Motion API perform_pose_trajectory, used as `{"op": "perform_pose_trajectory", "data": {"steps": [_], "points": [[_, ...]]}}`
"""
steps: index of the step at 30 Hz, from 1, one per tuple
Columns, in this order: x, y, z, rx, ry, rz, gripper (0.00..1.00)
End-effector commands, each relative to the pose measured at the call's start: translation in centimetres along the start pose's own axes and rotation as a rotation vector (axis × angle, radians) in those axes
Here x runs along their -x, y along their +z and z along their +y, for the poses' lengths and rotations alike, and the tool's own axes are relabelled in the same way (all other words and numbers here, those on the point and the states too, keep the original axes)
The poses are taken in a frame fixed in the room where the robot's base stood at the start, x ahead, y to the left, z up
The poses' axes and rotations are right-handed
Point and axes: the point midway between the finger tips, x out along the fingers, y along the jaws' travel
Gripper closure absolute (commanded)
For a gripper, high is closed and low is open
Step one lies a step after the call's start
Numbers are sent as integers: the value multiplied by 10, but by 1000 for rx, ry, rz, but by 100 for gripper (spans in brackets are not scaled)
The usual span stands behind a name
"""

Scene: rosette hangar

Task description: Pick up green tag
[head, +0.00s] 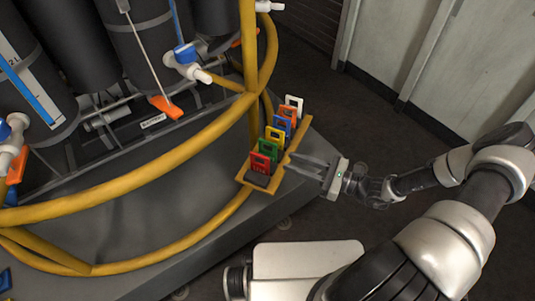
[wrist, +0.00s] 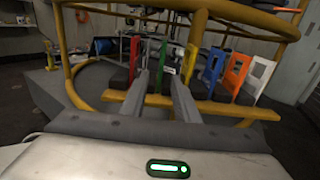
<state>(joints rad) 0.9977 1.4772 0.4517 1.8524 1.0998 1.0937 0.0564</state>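The green tag (head: 267,149) stands upright in a row of coloured tags on a yellow rack, between the red tag (head: 260,162) and the yellow tag (head: 275,136). In the wrist view, the green tag (wrist: 162,63) is seen edge-on, between my two fingers in the picture. My gripper (head: 291,163) is open and empty, its fingers pointing at the rack from the right. It also shows in the wrist view (wrist: 161,80). The fingertips look just short of the tags; I cannot tell the exact gap.
A blue tag (head: 283,124), an orange tag (head: 289,113) and a white tag (head: 294,103) stand farther along the yellow rack (head: 243,177). Yellow rails (head: 150,170) curve around the grey platform. Dark floor lies open right of the rack.

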Motion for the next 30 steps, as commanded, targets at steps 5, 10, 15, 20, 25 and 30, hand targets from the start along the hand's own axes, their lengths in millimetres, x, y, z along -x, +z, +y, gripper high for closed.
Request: {"op": "perform_pose_trajectory", "data": {"steps": [5,10,15,20,25,30], "points": [[-30,-1,0,0,2,-1,72],[-40,0,0,1,1,1,72],[-54,-2,0,1,2,0,72],[-78,-3,0,-1,3,-1,72],[-92,-1,-1,0,1,1,72],[-92,-1,-1,1,1,1,74]]}}
